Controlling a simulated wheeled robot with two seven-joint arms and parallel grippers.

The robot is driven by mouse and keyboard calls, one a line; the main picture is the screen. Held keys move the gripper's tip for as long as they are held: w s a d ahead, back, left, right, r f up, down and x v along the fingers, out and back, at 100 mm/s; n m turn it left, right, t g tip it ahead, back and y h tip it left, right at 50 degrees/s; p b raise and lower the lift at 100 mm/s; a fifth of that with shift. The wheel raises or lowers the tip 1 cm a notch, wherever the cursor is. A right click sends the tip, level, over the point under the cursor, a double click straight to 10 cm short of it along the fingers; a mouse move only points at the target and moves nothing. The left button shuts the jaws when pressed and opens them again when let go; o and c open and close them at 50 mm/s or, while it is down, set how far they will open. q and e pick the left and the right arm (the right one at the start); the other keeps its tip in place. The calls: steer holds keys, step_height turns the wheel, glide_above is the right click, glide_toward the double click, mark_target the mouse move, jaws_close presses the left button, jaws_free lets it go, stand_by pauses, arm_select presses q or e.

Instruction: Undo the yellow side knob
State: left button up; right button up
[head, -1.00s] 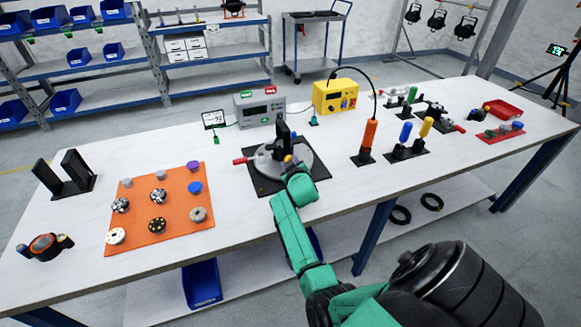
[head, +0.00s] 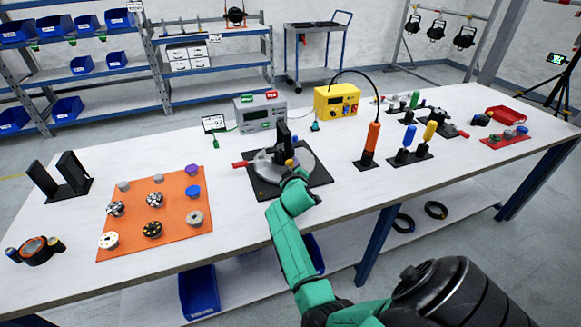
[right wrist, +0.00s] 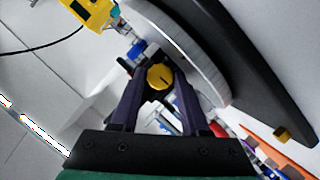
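The yellow side knob (right wrist: 160,76) shows in the right wrist view as a round knob with a dark slot, against the black upright of the fixture. My right gripper (right wrist: 160,88) has its two dark fingers on either side of the knob, spaced little wider than it. Whether they touch it is unclear. In the head view, my right gripper (head: 293,174) is at the near side of the fixture's grey disc (head: 310,163), which lies on a black base plate (head: 262,190). The fingertips are mostly hidden by the green wrist there. My left gripper is not in view.
An orange mat (head: 130,215) with several small parts lies left of the fixture. A red handle (head: 241,164) sticks out on its left. A grey box (head: 262,113) and a yellow box (head: 338,100) stand behind. An orange tool (head: 371,140) stands upright to the right.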

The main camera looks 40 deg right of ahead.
steer(key=shift+o, duration=0.9)
